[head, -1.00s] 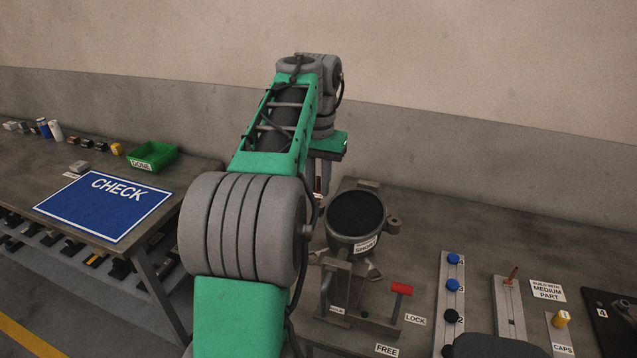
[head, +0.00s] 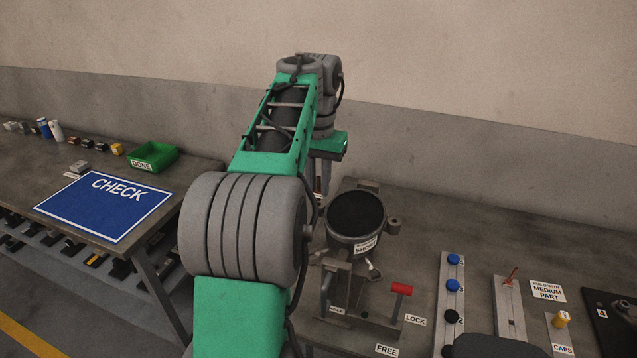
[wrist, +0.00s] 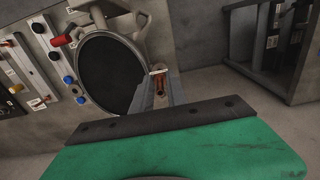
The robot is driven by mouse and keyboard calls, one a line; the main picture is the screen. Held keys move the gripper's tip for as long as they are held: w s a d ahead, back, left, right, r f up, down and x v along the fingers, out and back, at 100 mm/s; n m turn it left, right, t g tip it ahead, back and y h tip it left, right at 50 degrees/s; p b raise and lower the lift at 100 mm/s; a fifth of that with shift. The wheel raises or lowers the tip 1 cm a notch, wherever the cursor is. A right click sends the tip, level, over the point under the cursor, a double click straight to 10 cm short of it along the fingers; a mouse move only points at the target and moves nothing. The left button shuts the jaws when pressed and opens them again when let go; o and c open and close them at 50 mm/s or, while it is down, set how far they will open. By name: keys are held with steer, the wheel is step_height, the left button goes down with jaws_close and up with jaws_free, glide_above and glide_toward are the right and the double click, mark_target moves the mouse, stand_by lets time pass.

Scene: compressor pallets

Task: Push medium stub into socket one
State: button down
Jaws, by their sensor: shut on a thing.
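My gripper (wrist: 161,88) is shut on a thin copper-coloured stub, taken to be the medium stub (wrist: 160,84), at the rim of the compressor in the wrist view. In the head view my gripper (head: 319,181) points down at the compressor's left side, partly behind my arm. The compressor (head: 356,218) is a grey round pot with a dark top, standing in a metal holder; it also shows in the wrist view (wrist: 97,73). Socket one is not readable in either view. I cannot tell whether the stub's tip is inside a socket.
A strip with blue caps (head: 453,285) and a slotted rack with a reddish stick (head: 510,277) lie to the right. The left table holds a blue CHECK mat (head: 105,208) and a green bin (head: 152,157).

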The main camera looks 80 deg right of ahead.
mark_target(318, 177)
steer(key=shift+f, duration=0.15)
steer(key=shift+f+b, duration=0.35)
steer(key=shift+b, duration=0.15)
steer(key=shift+f+b, duration=0.85)
steer(key=c, duration=1.2)
jaws_free()
steer(key=shift+c, duration=0.2)
steer(key=shift+r, duration=0.1)
step_height(318, 177, up, 8)
steer(key=p, duration=0.7)
steer(key=shift+p, duration=0.35)
